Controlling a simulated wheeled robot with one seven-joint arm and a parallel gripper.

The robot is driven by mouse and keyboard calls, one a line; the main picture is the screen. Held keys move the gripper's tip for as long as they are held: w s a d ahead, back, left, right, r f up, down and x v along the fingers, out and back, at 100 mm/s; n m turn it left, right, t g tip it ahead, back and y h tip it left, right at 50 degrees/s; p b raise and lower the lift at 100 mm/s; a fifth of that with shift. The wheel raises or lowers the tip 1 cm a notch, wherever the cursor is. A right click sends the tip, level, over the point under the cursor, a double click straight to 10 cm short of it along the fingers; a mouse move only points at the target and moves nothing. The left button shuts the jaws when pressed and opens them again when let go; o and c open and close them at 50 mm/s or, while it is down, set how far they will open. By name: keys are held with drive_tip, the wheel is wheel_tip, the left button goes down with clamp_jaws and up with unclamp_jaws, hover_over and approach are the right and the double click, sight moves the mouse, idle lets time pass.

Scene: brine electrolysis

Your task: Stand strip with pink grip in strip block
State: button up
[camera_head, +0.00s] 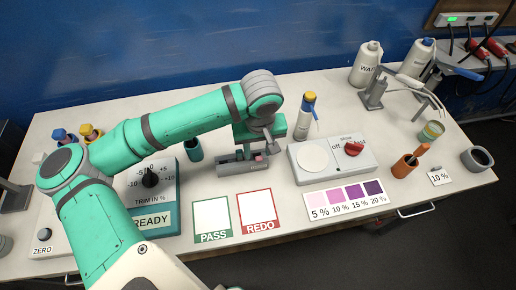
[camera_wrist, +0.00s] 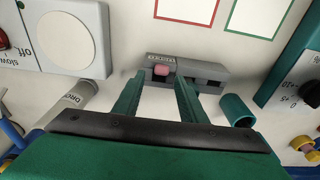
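The grey strip block (camera_head: 232,168) stands on the table behind the PASS and REDO cards; it also shows in the wrist view (camera_wrist: 208,72). A pink grip (camera_wrist: 162,69) sits at the labelled end of the block, and a bit of pink shows there in the head view (camera_head: 260,158). The strip below the grip is hidden. My gripper (camera_wrist: 161,78) is open, pointing at the block, with the pink grip seen between its spread fingertips. A gap shows on both sides of the grip. In the head view my gripper is partly hidden by my arm.
A teal cup (camera_wrist: 238,111) stands close to the block. A stirrer with a white plate and red knob (camera_head: 352,149) is to the right. A bottle (camera_head: 304,117) stands behind it. PASS (camera_head: 212,217) and REDO (camera_head: 258,210) cards lie in front.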

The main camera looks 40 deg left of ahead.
wheel_tip(320, 180, up, 11)
drive_tip(key=d, duration=0.1)
drive_tip(key=shift+s+f, duration=0.15)
drive_tip(key=shift+s, duration=0.25)
idle(0.7)
